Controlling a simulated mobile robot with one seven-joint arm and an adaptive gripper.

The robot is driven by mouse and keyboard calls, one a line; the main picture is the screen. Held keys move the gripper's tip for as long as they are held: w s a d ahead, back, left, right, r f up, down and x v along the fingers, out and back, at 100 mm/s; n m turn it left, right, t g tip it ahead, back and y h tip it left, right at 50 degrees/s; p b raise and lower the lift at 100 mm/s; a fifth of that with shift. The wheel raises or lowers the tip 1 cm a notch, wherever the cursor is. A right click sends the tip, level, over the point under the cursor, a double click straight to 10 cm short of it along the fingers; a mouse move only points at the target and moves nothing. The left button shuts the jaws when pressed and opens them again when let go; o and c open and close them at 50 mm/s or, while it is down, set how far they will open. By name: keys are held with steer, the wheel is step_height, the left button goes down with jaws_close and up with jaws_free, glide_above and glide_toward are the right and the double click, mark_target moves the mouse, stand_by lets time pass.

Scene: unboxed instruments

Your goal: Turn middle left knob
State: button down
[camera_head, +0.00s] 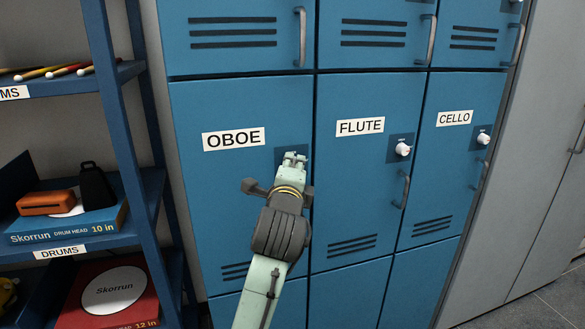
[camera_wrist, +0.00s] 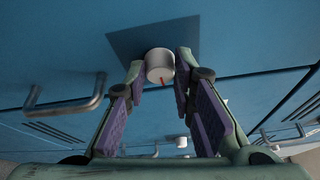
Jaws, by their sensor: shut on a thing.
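The blue middle-left locker door labelled OBOE (camera_head: 233,139) is closed. My gripper (camera_head: 293,158) is at the dark square plate (camera_head: 280,155) on its right side, and it hides that door's knob in the head view. In the wrist view a round white knob (camera_wrist: 159,66) with a red mark sits on the dark plate (camera_wrist: 130,43), between my two fingertips. The fingers are shut on this knob, one on each side. The red mark is on the knob's lower side in the wrist view.
FLUTE (camera_head: 360,127) and CELLO (camera_head: 454,118) doors to the right have white knobs (camera_head: 403,149) and protruding bar handles (camera_head: 405,190). A blue shelf (camera_head: 135,150) with drum items stands close on the left. Grey cabinets (camera_head: 535,140) stand at the right.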

steer(key=shift+m, duration=0.3)
steer(key=c, duration=1.3)
jaws_free()
steer(key=shift+c, duration=0.2)
steer(key=shift+s, duration=0.1)
steer(key=s, duration=0.7)
steer(key=shift+s+a+r, duration=0.15)
steer(key=shift+a+r, duration=0.05)
steer(key=shift+a, duration=0.1)
